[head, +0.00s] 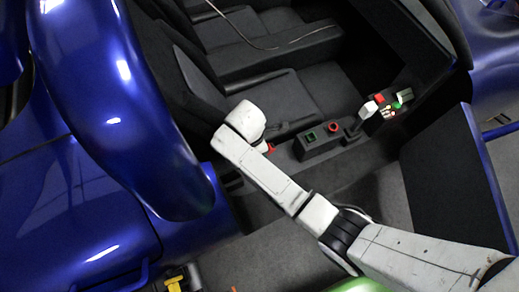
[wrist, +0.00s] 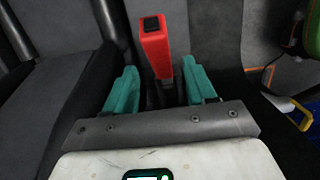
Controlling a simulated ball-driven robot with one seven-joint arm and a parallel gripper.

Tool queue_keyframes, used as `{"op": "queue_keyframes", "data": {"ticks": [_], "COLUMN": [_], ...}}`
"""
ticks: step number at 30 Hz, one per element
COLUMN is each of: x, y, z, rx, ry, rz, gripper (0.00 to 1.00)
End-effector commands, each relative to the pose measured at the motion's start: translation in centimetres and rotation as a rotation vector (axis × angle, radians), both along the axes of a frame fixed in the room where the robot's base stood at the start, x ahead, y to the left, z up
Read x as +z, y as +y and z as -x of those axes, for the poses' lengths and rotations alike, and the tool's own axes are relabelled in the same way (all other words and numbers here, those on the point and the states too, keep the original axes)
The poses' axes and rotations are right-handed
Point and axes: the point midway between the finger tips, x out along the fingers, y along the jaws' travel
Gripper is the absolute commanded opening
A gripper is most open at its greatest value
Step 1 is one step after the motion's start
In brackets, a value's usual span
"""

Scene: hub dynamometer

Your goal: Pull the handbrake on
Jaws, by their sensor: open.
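The handbrake (wrist: 157,48) is a red, block-like handle with a dark square on its end, standing up in the middle of the wrist view. My gripper (wrist: 159,75) is open, with one green finger on each side of the handle. The lower part of the lever is hidden in shadow behind the gripper body. In the head view a small red piece, seemingly the handbrake (head: 271,148), shows beside my white wrist, which hides the fingers.
A gear lever with a white knob (head: 369,108) stands further right, near small coloured items (head: 398,104). The blue car body (head: 110,100) and open door (head: 455,175) border the opening.

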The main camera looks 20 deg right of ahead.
Motion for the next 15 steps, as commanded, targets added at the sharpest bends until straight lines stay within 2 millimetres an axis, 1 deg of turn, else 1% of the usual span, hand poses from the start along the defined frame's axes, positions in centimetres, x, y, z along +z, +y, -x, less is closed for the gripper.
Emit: {"op": "queue_keyframes", "data": {"ticks": [1, 6, 10, 15], "x": [1.4, 4.3, 5.7, 6.4], "y": [0.2, 0.6, 0.9, 1.0], "z": [0.0, 0.0, 0.0, 0.0], "rx": [0.001, 0.0, 0.0, 0.0], "ry": [-0.003, -0.002, -0.001, 0.0], "rz": [-0.002, -0.001, -0.001, 0.0], "gripper": [0.55, 0.55, 0.55, 0.55]}}
